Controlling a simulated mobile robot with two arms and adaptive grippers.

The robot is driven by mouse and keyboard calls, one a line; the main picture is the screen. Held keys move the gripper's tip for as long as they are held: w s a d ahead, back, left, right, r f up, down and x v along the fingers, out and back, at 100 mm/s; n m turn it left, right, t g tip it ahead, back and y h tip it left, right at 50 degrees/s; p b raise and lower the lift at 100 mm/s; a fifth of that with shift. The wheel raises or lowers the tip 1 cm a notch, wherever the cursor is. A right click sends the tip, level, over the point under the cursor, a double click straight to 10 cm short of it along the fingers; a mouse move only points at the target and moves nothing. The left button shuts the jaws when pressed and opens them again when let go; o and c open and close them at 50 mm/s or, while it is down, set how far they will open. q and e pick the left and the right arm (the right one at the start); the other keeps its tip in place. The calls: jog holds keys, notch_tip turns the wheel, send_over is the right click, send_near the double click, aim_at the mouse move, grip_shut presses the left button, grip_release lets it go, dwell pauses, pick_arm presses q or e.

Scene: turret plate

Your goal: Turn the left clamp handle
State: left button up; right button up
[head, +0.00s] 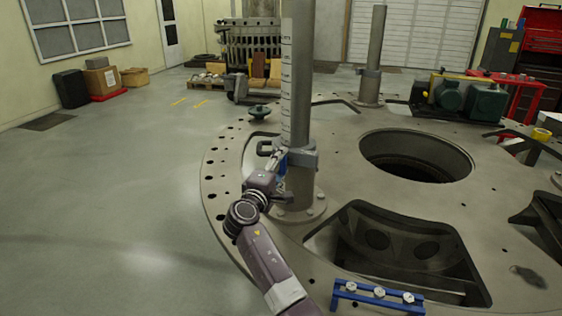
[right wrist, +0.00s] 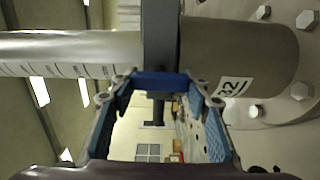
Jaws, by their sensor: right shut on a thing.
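The left clamp (head: 302,156) is a grey collar around the left upright column (head: 298,90). In the right wrist view the collar (right wrist: 162,40) crosses the column, which lies sideways there. My right gripper (head: 280,163) is at the clamp's near left side. In the right wrist view its fingers stand either side of a short blue bar, the left clamp handle (right wrist: 160,80), and are shut on it; the exact contact is hard to see. A dark T-shaped part (right wrist: 155,122) shows beyond the bar. My left gripper is out of view.
The round turret plate (head: 225,190) has a large central hole (head: 415,155) and pocket openings. A second column (head: 375,50) stands behind. A blue rack (head: 375,298) with several bolts sits at the front. Motors (head: 487,103) are at the right. Floor at left is clear.

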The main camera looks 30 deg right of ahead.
jog(key=shift+d+r, duration=0.1)
jog(key=shift+r, duration=0.05)
dwell(0.3)
jog(key=o, duration=1.2)
jog(key=shift+d, duration=0.1)
jog(key=shift+s+a+f, duration=0.2)
jog(key=shift+a, duration=0.35)
jog(key=v, duration=1.1)
jog(key=shift+d, duration=0.1)
